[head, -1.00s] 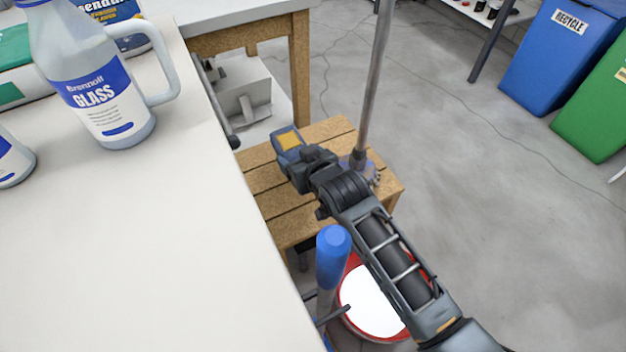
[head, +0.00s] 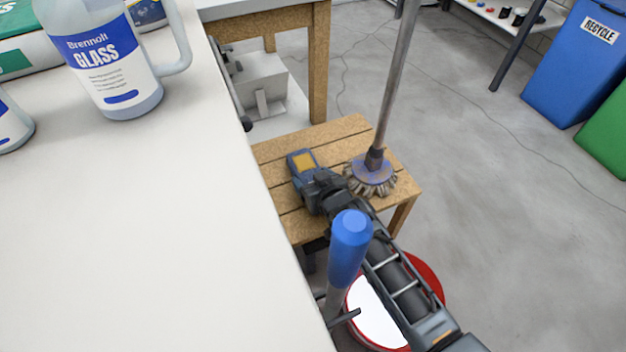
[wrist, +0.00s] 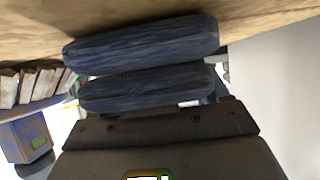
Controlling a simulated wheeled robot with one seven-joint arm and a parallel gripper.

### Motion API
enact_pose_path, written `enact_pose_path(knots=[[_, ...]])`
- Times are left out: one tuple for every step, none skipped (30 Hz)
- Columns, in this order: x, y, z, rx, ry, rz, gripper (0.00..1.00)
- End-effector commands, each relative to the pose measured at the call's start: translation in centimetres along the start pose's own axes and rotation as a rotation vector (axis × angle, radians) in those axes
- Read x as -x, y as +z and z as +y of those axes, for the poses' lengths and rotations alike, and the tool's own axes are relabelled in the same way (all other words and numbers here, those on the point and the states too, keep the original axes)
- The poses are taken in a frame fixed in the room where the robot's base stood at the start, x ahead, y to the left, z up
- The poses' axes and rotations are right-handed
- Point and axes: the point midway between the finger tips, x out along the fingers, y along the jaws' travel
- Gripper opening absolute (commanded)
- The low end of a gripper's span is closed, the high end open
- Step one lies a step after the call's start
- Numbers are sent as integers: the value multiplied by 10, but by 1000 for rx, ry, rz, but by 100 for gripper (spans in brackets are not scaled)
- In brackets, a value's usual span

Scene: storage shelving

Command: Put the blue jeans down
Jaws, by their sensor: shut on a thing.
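The blue jeans (wrist: 145,62) show in the wrist view as a thick folded bundle of dark blue denim in two rounded layers. My gripper (wrist: 150,103) is shut on them, and its dark body fills the lower part of that view. The bundle is close under a wooden surface in the picture; I cannot tell whether it touches.
A brush with a long pole (head: 372,172) stands at the table's right side. A blue-topped post (head: 350,240) and a red-rimmed bucket (head: 378,315) are in front. The white counter (head: 130,230) on the left holds a Glass cleaner jug (head: 105,60). Open floor lies right.

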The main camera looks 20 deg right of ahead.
Motion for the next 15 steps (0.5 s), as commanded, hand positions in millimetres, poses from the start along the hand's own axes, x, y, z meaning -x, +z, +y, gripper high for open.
enact_pose_path(knots=[[0,-3,0,0,0,3,29],[0,-3,0,0,0,3,29],[0,-2,0,0,0,3,29],[0,-2,0,0,0,3,29],[0,-2,0,0,0,3,29],[-1,0,0,0,0,3,29],[-1,1,0,0,0,3,29],[-1,2,0,0,0,0,75],[-1,1,0,0,0,0,79],[-1,1,0,0,0,0,82],[-1,1,0,0,0,0,85],[-1,1,0,0,0,0,89],[-1,1,0,0,0,0,92],[-1,1,0,0,0,0,94],[-1,1,0,0,0,0,98]])
